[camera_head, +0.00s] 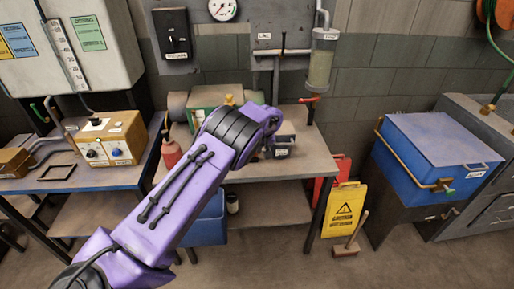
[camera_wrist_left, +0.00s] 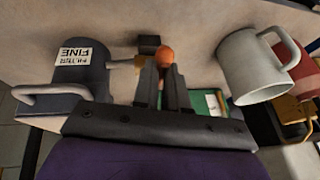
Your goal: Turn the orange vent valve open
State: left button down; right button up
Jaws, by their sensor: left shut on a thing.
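In the left wrist view an orange knob (camera_wrist_left: 165,52), which looks like the vent valve, sits at the tips of my left gripper (camera_wrist_left: 163,72). The two dark fingers are close together, shut on the orange knob. A small dark block and a brass-coloured piece are beside it. In the head view my purple left arm reaches over the bench, and it hides the left gripper and the orange knob. My right gripper is in neither view.
A dark canister labelled FILTER FINE (camera_wrist_left: 75,80) and a pale mug-shaped vessel (camera_wrist_left: 250,65) flank the gripper closely. A yellow caution sign (camera_head: 344,210) and a blue chest (camera_head: 425,165) stand right.

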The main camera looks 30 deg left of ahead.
pick_arm(q)
jog(key=c, duration=1.2)
grip_release()
jog(key=shift+f, duration=0.1)
jog(key=shift+o, duration=0.2)
jog(key=b+v, duration=0.2)
jog(key=v, duration=0.8)
jog(key=shift+d+r+b, duration=0.2)
jog(key=shift+r+b, duration=0.05)
jog(key=shift+b, duration=0.05)
